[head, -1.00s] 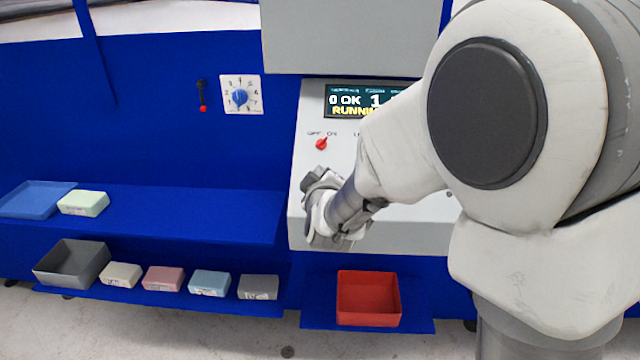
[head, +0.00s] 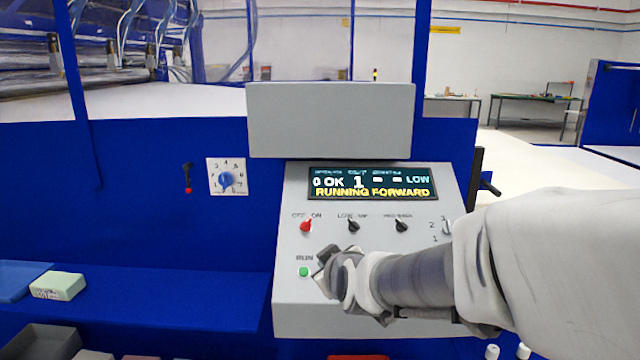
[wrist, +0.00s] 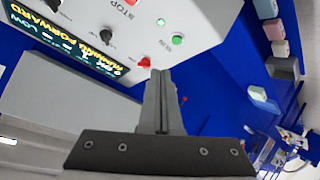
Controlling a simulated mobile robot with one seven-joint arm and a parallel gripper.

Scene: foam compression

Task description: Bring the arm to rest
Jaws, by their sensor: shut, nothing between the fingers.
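My gripper (head: 322,272) is shut and empty in front of the grey control panel (head: 300,320), just right of the green RUN button (head: 303,272) in the head view. I cannot tell the gap to the panel. My forearm reaches in from the right and hides the panel's lower right. In the wrist view the closed fingers (wrist: 158,75) point toward the panel, with the red-tipped switch (wrist: 145,62) and a green button (wrist: 177,40) beyond them. The display (head: 370,184) reads "0 OK 1", "LOW" and "RUNNING FORWARD".
A blue dial (head: 226,180) and a small red-tipped lever (head: 187,178) are on the blue wall at left. A pale green block (head: 58,286) and a blue tray (head: 20,280) sit on the blue shelf (head: 170,305). Its right part is clear.

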